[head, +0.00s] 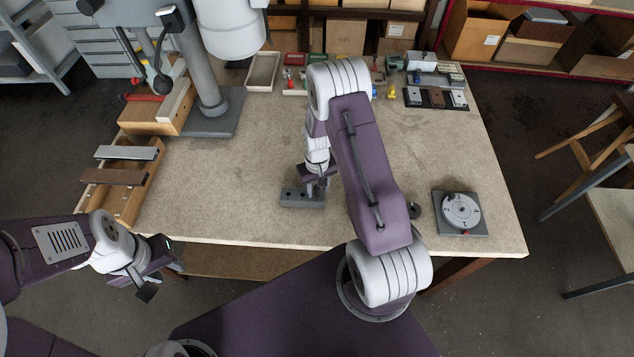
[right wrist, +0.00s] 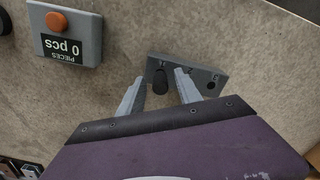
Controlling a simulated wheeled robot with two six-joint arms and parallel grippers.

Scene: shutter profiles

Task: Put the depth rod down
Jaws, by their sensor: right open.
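A grey block (head: 290,197) with numbered holes lies near the front edge of the table; it also shows in the right wrist view (right wrist: 212,76). A short dark rod (right wrist: 160,82), apparently the depth rod, stands at the block's left hole in that view. My right gripper (right wrist: 157,82) is open, with one finger on each side of the rod and visible gaps. In the head view my right gripper (head: 318,183) is over the block and hides part of it and the rod. My left gripper (head: 163,276) looks open and empty, off the table's front left.
A counter box (right wrist: 70,33) with an orange button reads 0 pcs beside the block. A round dial plate (head: 461,212) lies at the right. A wooden tray (head: 128,203) and a grey column stand (head: 215,125) are at the left. The table (head: 235,190) is clear around the block's left.

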